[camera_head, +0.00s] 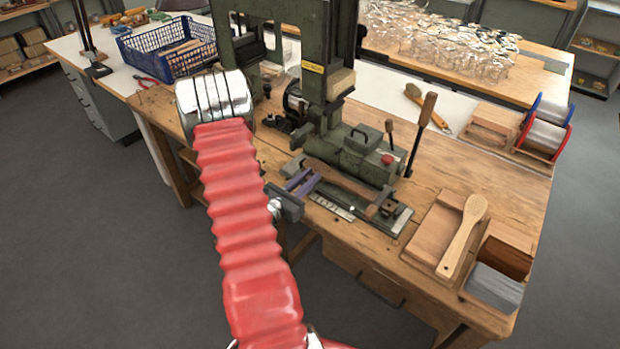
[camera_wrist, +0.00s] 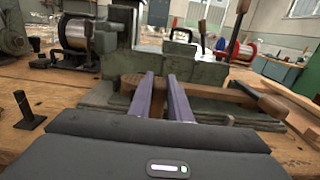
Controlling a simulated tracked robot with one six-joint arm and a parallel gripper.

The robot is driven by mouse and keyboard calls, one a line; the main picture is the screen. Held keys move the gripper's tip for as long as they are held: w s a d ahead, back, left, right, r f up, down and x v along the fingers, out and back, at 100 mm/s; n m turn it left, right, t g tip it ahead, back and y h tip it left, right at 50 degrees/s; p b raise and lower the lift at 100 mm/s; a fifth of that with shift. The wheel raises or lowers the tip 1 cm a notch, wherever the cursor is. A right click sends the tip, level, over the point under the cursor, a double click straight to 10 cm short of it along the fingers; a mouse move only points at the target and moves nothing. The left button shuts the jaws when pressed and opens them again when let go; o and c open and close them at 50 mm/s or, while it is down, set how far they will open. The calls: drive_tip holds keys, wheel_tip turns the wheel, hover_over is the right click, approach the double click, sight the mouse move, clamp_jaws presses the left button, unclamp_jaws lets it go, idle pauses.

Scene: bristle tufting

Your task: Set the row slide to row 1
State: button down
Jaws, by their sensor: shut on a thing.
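The row slide is on the flat metal fixture (camera_head: 400,222) at the front of the tufting machine (camera_head: 350,148), beside a pale marked scale (camera_head: 332,207). A long wooden piece (camera_head: 345,182) lies across the fixture, and it also crosses the wrist view (camera_wrist: 215,94). My gripper (camera_head: 313,178) reaches in from the left with its two purple fingers at the left end of the fixture. In the wrist view its fingers (camera_wrist: 161,80) stand close together with a narrow gap. They are shut on a part of the slide, but that part is mostly hidden. I cannot read the row setting.
A lever with a wooden handle (camera_head: 422,125) stands right of the machine. A wooden tray (camera_head: 435,235) with a spoon-shaped brush blank (camera_head: 463,235) is at the bench's right front. Wire spools (camera_head: 547,125) stand behind it. A small black post (camera_wrist: 26,108) stands left in the wrist view.

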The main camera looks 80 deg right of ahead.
drive_tip(key=w, duration=0.1)
drive_tip(key=w+d, duration=0.1)
drive_tip(key=w, duration=0.2)
drive_tip(key=shift+d, duration=0.4)
drive_tip(key=c, duration=1.6)
unclamp_jaws()
drive_tip(key=shift+c, duration=0.2)
drive_tip(key=v, duration=1.4)
drive_tip(key=shift+s, duration=0.2)
